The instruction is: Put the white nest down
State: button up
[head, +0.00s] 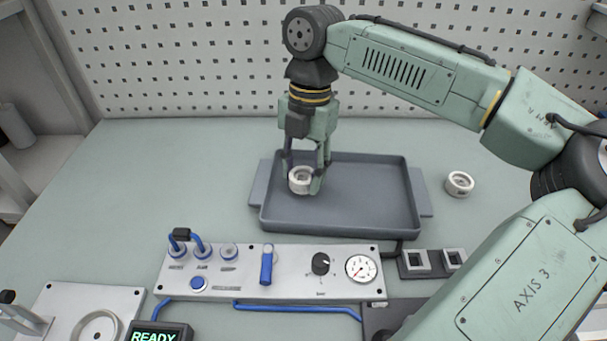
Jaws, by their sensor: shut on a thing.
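The white nest (300,182) is a small white ring-shaped piece. It is between the fingers of my gripper (303,181), at the left part of the grey tray (375,222). My gripper points down and is shut on the nest. I cannot tell whether the nest touches the tray floor or hangs just above it. A second, similar white ring (459,184) lies on the bench to the right of the tray.
A control panel (215,285) with blue hoses, a knob and a gauge (361,268) stands in front of the tray. A dark block with two square openings (432,262) is at its right. A pegboard (200,60) closes the back. The bench left of the tray is clear.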

aim_at(307, 168)
jog(key=shift+f, duration=0.85)
jog(key=shift+f, duration=0.1)
jog(key=o, duration=1.1)
jog(key=r, duration=0.4)
jog(key=w+r, duration=0.1)
jog(key=r, duration=0.7)
jog(key=shift+w+d+r+b, duration=0.1)
jog(key=shift+w+d+b, duration=0.15)
jog(key=shift+d+b, duration=0.15)
